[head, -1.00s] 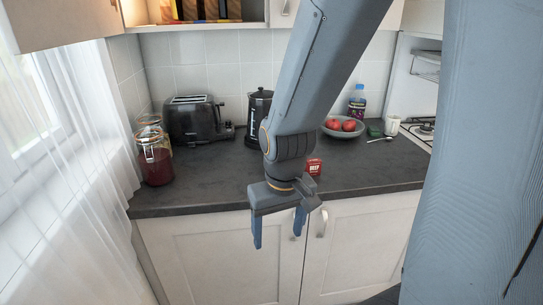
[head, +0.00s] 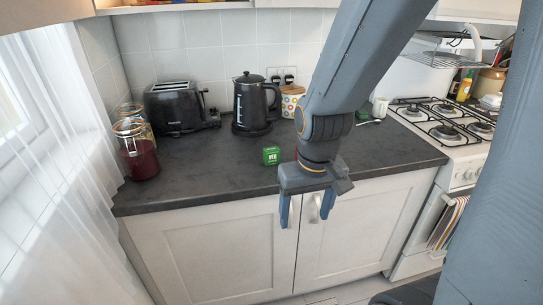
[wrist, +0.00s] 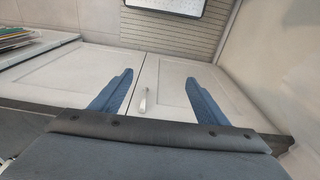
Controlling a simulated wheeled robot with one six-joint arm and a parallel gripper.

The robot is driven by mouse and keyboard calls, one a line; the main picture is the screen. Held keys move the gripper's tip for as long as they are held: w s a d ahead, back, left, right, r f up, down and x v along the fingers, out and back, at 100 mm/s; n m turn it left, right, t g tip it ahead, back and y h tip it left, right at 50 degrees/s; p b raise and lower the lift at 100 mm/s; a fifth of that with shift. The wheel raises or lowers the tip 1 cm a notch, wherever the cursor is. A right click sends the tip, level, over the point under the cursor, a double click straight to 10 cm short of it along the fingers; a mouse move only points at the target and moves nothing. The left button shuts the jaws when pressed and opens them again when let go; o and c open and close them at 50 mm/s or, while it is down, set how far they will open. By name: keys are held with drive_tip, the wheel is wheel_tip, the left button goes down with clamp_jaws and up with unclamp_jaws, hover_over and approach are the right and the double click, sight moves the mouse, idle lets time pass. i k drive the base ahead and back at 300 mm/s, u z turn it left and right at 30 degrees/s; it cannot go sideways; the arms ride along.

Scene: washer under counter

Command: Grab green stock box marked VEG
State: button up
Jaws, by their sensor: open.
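A small green box (head: 271,156) with a pale label stands on the dark counter near its front edge; its lettering is too small to read surely. My gripper (head: 305,218) is open and empty, pointing down in front of the cabinet doors, below counter level and to the right of the green box. In the wrist view, my gripper's two blue fingers (wrist: 158,73) are spread apart with only cabinet doors between and beyond them. The green box does not show in the wrist view.
A sliver of a red box (head: 297,152) shows behind my arm. A toaster (head: 180,108), a black kettle (head: 254,105), a polka-dot canister (head: 291,101) and jars of red contents (head: 141,158) stand further back or left. A gas stove (head: 452,122) is at right. The counter's left front is clear.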

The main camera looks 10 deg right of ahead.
sight(272, 155)
drive_tip(key=z, duration=1.45)
drive_tip(key=i, duration=0.75)
drive_tip(key=u, duration=1.45)
